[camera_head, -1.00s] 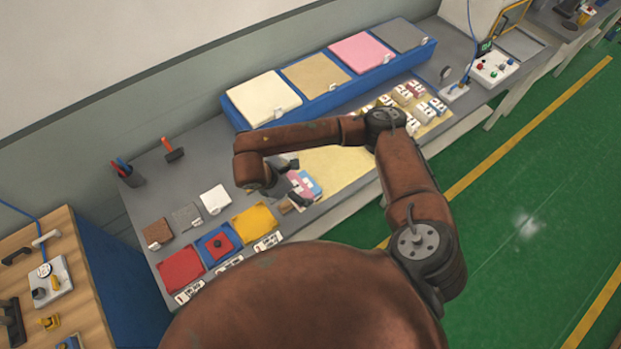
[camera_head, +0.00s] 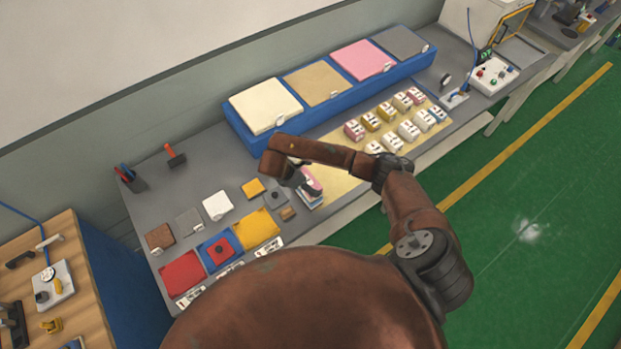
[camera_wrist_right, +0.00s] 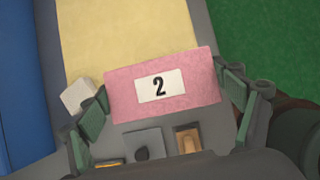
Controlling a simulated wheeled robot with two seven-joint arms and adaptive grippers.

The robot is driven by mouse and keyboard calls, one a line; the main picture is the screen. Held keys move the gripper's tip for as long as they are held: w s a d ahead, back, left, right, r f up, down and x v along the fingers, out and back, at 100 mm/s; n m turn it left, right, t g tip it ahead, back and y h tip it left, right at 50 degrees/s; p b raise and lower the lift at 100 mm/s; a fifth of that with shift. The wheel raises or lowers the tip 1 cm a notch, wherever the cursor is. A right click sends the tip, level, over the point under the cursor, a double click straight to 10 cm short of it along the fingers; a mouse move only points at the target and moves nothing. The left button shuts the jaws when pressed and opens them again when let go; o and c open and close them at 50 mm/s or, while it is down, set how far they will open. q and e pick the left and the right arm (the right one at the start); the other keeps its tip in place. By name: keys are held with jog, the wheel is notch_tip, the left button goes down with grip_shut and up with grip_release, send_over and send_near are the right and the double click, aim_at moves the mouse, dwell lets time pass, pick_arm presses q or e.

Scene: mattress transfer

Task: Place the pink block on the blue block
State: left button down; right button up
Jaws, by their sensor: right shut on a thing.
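My right gripper (camera_head: 300,178) is at the near end of the tan mat on the bench. It is shut on the pink block (camera_head: 314,184). In the right wrist view, the pink block (camera_wrist_right: 118,103) sits between the two fingertips (camera_wrist_right: 165,100), with its white label "2" facing the camera. In the head view, a pale bluish edge, likely the blue block (camera_head: 312,201), shows just under the pink block. I cannot tell whether the two touch. The wrist view shows no blue block, as the pink one covers that area. My left gripper is not in view.
Several labelled blocks (camera_head: 394,117) stand on the tan mat's far part. A long blue rack (camera_head: 340,107) with coloured pads runs along the wall. Red (camera_head: 182,272) and yellow (camera_head: 257,229) pads lie left of the gripper. The tan mat (camera_head: 345,140) has bare room.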

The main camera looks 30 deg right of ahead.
jog(key=shift+f, duration=0.2)
jog(key=shift+f, duration=0.1)
jog(key=o, duration=0.9)
jog(key=shift+a+r, duration=0.25)
jog(key=shift+r, duration=0.15)
jog(key=b+v, duration=0.2)
jog(key=v, duration=0.9)
jog(key=shift+r, duration=0.2)
